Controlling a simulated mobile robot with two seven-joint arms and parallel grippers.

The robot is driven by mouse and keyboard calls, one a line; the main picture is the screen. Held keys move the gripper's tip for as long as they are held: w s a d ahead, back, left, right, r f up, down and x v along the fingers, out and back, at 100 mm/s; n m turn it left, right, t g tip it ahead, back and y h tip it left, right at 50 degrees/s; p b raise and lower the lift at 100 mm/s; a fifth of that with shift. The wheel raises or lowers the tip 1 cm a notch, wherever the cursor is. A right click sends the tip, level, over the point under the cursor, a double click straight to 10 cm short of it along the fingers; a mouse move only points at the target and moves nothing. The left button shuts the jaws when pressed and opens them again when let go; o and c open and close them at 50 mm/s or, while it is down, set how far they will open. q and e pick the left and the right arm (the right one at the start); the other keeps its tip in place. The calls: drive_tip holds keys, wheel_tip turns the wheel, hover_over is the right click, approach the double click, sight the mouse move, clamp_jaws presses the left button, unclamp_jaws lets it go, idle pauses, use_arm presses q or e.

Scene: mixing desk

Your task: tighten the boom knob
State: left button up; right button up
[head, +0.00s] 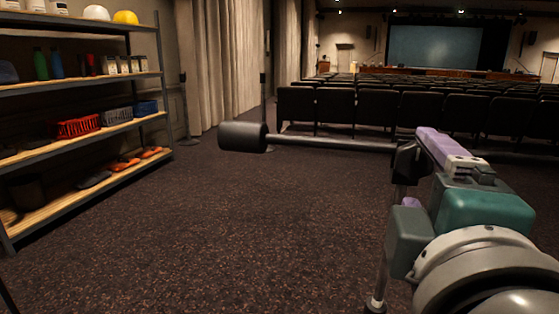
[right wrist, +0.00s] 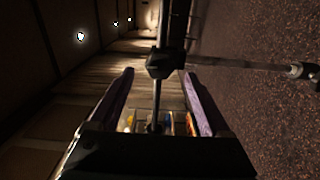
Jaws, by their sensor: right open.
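A horizontal boom (head: 325,142) with a dark cylindrical counterweight (head: 242,137) at its left end runs to a dark clamp (head: 405,160) on an upright stand. My right gripper (head: 418,168) is at the clamp and covers part of it. In the right wrist view the clamp (right wrist: 165,64) shows just beyond and between the two purple fingertips (right wrist: 159,75), which are apart. I cannot make out the boom knob separately from the dark clamp. The fingers do not visibly grip anything. My left gripper is not in view.
A shelf rack (head: 80,133) with bottles, baskets, shoes and helmets stands at the left. Rows of dark seats (head: 360,105) and a screen (head: 433,46) are behind the boom. The carpet (head: 240,230) between rack and stand is clear.

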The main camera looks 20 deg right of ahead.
drive_tip(key=b+v, duration=0.1)
drive_tip(key=v, duration=0.5)
drive_tip(key=shift+s, duration=0.15)
